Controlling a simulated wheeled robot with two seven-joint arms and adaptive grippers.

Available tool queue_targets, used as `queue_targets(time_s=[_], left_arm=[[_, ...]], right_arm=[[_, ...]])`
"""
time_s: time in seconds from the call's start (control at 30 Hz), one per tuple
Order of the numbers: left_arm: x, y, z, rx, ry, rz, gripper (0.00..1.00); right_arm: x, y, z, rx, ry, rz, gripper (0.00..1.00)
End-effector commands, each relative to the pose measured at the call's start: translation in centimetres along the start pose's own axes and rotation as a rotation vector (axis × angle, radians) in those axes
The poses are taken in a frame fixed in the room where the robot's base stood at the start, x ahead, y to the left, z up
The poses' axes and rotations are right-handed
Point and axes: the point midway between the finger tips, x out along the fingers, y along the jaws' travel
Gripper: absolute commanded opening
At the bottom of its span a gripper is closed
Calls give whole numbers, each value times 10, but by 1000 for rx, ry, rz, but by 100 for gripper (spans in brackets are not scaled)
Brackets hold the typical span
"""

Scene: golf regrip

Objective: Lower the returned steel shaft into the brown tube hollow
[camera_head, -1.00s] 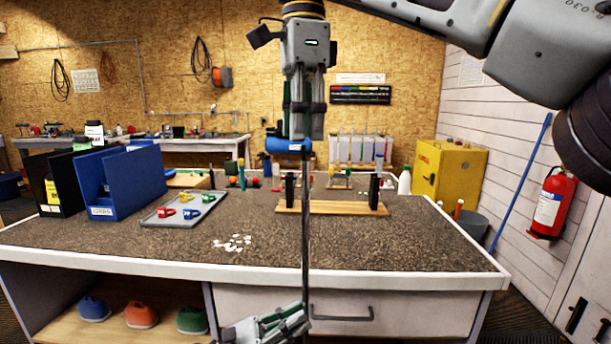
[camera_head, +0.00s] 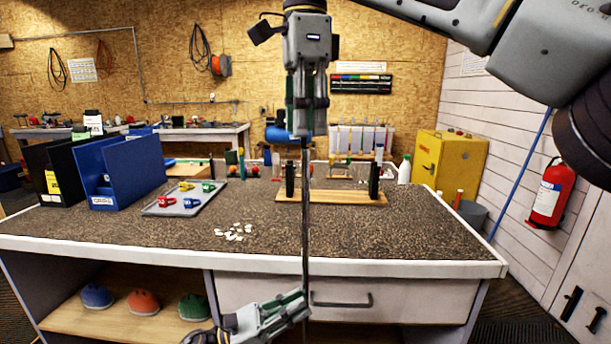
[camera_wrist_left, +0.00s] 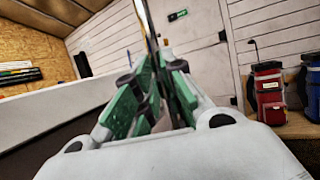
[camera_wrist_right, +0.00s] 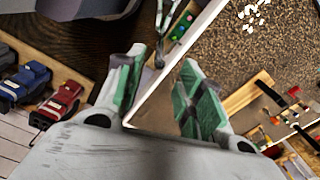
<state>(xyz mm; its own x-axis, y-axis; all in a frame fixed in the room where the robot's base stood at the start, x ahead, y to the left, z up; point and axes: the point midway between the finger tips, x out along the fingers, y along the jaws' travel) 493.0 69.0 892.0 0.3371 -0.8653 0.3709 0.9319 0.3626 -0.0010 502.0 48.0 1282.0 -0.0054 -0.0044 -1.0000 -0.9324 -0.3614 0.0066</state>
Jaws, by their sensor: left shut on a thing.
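A thin dark steel shaft (camera_head: 305,210) stands nearly upright in front of the bench in the head view. My left gripper (camera_head: 302,305), low in the picture, is shut on it; its green pads close around the shaft (camera_wrist_left: 147,22) in the left wrist view. My right gripper (camera_head: 306,134) points down at the shaft's upper end.
The bench (camera_head: 370,235) holds a grey tray (camera_head: 165,208) of coloured pieces, white chips (camera_head: 235,230), a blue file holder (camera_head: 130,175) and a wooden rack (camera_head: 335,197). A fire extinguisher (camera_head: 550,195) hangs right. The bench's front right is clear.

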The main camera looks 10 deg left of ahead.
Motion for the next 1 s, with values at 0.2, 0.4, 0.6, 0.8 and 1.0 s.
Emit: queue_targets(time_s=[0.2, 0.4, 0.6, 0.8, 1.0], left_arm=[[0, 0, 0, 0, 0, 0, 0], [0, 0, 0, 0, 0, 0, 0], [0, 0, 0, 0, -1, 0, 0], [0, 0, 0, 0, -1, 0, 0], [0, 0, 0, 0, 0, 0, 0]], right_arm=[[11, 0, 0, -1, -3, -1, 38], [22, 0, 0, 0, -2, -4, 38], [38, 0, 0, 0, -2, -4, 38], [55, 0, -1, 1, -1, -6, 38], [74, 0, 0, 1, -2, -6, 38]])
